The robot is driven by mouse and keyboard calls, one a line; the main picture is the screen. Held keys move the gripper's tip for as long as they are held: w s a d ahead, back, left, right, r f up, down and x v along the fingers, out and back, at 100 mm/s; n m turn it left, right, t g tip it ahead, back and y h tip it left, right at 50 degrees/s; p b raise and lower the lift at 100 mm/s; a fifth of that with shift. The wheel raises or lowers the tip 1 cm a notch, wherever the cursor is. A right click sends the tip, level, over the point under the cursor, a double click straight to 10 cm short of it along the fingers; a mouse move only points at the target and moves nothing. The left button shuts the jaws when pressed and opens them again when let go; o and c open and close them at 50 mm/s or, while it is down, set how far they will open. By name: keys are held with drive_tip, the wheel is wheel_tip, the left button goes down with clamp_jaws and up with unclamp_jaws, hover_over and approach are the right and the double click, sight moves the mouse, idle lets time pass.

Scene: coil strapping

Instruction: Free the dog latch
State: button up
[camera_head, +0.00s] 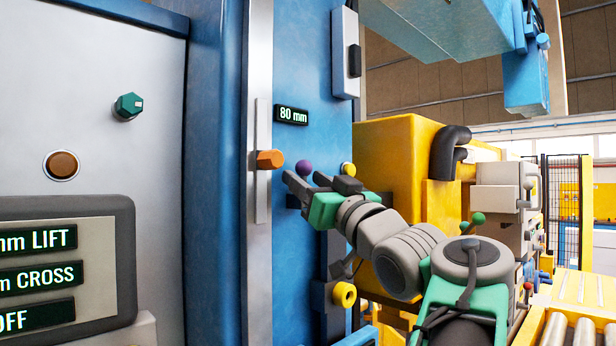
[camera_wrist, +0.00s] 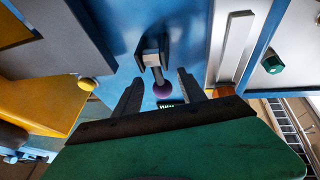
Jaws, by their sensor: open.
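A short lever with a purple ball knob (camera_head: 304,167) stands out from the blue machine face; no label marks it as the dog latch. In the wrist view the purple knob (camera_wrist: 162,90) hangs at the end of a dark arm from a metal pivot block (camera_wrist: 151,57). My gripper (camera_head: 306,178) is open, its fingertips close to the knob in the head view. In the wrist view my gripper (camera_wrist: 160,80) has one dark finger on each side of the lever, with gaps visible. Contact with the knob cannot be told. The lever's pivot is hidden in the head view.
An orange knob (camera_head: 270,159) on a metal slide is left of my gripper, and a yellow knob (camera_head: 348,169) is right. An 80 mm display (camera_head: 291,116) is above. A yellow ring-ended part (camera_head: 344,295) juts out below. A yellow housing (camera_head: 392,150) stands behind my arm.

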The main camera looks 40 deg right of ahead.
drive_tip(key=shift+c, duration=0.6)
clamp_jaws()
idle(0.8)
